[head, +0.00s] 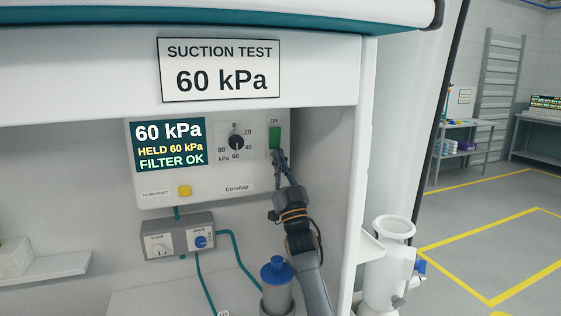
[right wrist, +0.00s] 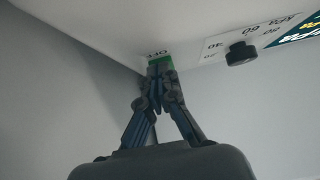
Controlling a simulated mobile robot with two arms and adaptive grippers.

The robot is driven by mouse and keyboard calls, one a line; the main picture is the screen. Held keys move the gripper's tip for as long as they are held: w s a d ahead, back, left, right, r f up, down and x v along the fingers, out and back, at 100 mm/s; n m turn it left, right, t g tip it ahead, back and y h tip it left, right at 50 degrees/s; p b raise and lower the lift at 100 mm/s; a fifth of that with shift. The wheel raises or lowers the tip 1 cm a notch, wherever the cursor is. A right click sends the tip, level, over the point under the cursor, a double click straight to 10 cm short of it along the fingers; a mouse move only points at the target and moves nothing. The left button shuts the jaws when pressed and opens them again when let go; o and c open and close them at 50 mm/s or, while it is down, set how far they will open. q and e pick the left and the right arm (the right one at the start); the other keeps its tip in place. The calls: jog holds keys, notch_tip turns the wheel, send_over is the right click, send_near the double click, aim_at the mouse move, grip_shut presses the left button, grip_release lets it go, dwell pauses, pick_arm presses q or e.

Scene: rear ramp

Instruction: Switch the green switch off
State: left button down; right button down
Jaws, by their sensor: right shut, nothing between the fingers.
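The green switch (head: 275,138) is on the right part of the white suction panel (head: 215,185), under an ON label. In the right wrist view a green piece of it (right wrist: 160,60) shows beside an OFF label, just beyond my fingertips. My right gripper (head: 280,154) is shut and empty, with its fingertips at the lower end of the switch. They cover part of it, and I cannot tell whether they touch it. The right wrist view shows the same gripper (right wrist: 159,70) with its fingertips together. My left gripper is not in view.
The dial (head: 236,142) points near 60, and the display (head: 169,143) reads 60 kPa, FILTER OK. A yellow button (head: 184,191) is at the lower left. A valve box (head: 178,236) with teal hoses and a blue-capped canister (head: 277,270) sit below. A side wall (head: 365,130) stands close right.

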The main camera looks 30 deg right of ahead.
jog(key=v, duration=0.7)
jog(key=shift+w+f, duration=0.15)
jog(key=shift+w, duration=0.05)
